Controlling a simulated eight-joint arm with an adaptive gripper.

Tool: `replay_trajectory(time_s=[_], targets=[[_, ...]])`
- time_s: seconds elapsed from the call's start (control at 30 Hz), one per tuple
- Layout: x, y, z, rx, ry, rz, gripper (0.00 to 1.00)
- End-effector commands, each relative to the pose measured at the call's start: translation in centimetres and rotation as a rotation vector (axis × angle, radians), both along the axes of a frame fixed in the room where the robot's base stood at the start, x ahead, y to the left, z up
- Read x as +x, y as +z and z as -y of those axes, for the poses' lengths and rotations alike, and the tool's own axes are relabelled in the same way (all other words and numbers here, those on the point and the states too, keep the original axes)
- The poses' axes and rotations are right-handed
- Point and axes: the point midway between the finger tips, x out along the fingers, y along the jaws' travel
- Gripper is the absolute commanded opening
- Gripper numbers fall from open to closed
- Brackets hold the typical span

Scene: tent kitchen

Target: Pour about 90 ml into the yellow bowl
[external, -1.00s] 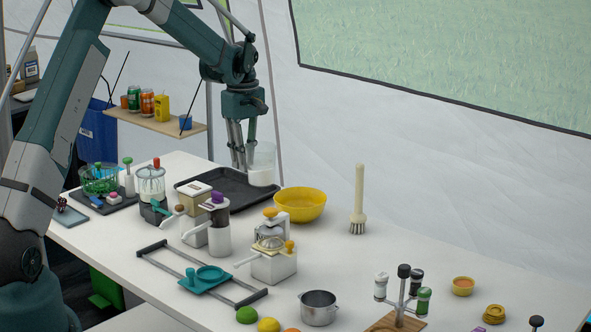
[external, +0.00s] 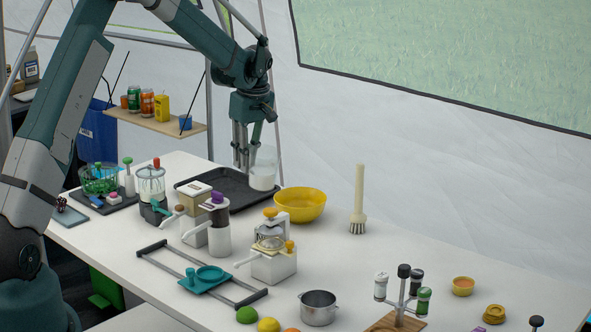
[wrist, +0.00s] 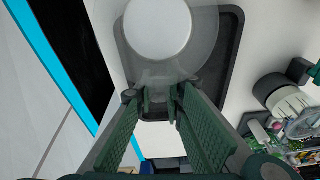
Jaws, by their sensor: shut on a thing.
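A clear container (external: 262,168) with white liquid in its lower part is held by my gripper (external: 250,163) above the right end of the dark tray, near the back of the table. It looks about upright. The wrist view shows the white liquid (wrist: 158,28) through the clear wall, with my gripper (wrist: 160,105) shut on the near side of the container. The yellow bowl (external: 300,207) stands on the table just right of the container and a little nearer the camera. Its visible inner wall is plain yellow; its bottom is partly hidden by the rim.
The dark tray (external: 205,183) lies left of the bowl. A white juicer (external: 273,262) stands in front of the bowl. An upright brush (external: 358,205) stands right of it. A metal pot (external: 318,308) is nearer the front.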

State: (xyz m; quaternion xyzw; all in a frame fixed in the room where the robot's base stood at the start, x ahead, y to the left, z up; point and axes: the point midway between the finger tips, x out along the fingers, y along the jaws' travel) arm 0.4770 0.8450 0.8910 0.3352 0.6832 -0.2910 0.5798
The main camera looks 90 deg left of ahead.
Motion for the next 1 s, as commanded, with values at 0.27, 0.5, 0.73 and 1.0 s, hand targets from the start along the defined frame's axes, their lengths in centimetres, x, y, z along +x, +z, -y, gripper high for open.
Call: replay_trajectory(time_s=[0.27,0.5,0.73,1.0], targets=[[1.1,0.0,1.3,0.136,-0.002,-0.117,0.00],[2.2,1.3,2.4,0.254,-0.002,-0.218,0.00],[3.3,4.1,3.7,0.367,-0.002,-0.316,0.00],[3.8,5.6,4.3,0.467,0.000,-0.403,0.00]])
